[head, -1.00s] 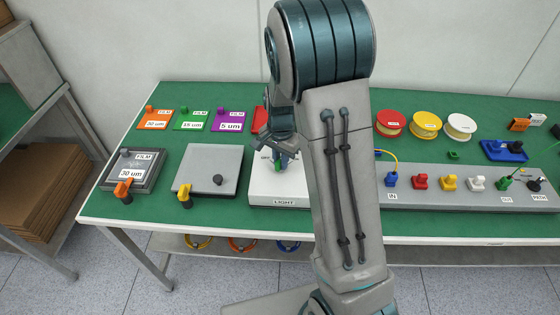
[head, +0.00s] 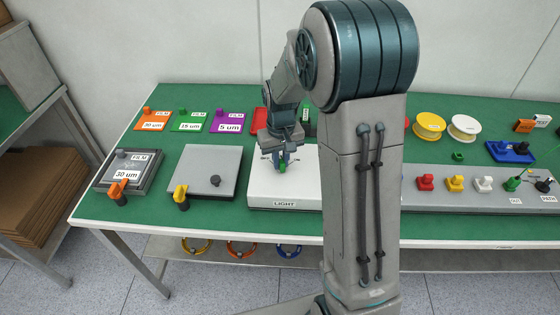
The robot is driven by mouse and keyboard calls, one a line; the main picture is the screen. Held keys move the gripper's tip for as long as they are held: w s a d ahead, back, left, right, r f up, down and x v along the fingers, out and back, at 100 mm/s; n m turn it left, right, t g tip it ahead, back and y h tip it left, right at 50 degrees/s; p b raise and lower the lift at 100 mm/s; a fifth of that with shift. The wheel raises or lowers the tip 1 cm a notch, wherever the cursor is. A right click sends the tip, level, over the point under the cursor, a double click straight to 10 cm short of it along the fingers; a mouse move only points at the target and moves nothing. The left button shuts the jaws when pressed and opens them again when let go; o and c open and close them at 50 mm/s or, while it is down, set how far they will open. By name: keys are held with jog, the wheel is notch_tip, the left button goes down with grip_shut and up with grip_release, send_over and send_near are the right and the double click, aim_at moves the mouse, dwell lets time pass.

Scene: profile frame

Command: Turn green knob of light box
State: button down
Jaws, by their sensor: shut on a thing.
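The light box (head: 285,194) is a white box labelled LIGHT near the front edge of the green table. Its green knob (head: 283,168) shows between the fingers of my gripper (head: 282,163). My gripper points down over the box top and is shut on the green knob. The fingers hide part of the knob, and my arm covers the right side of the box.
A grey plate (head: 208,168) with a yellow knob and a dark plate (head: 125,172) with an orange knob stand to the left. Film cards lie behind. To the right is a grey panel (head: 470,202) with coloured plugs. Spools (head: 430,122) stand at the back right.

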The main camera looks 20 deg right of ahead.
jog(key=shift+n, duration=2.3)
jog(key=shift+w+r, duration=0.1)
jog(key=c, duration=1.4)
grip_release()
jog(key=shift+c, duration=0.2)
notch_tip(320, 180, up, 14)
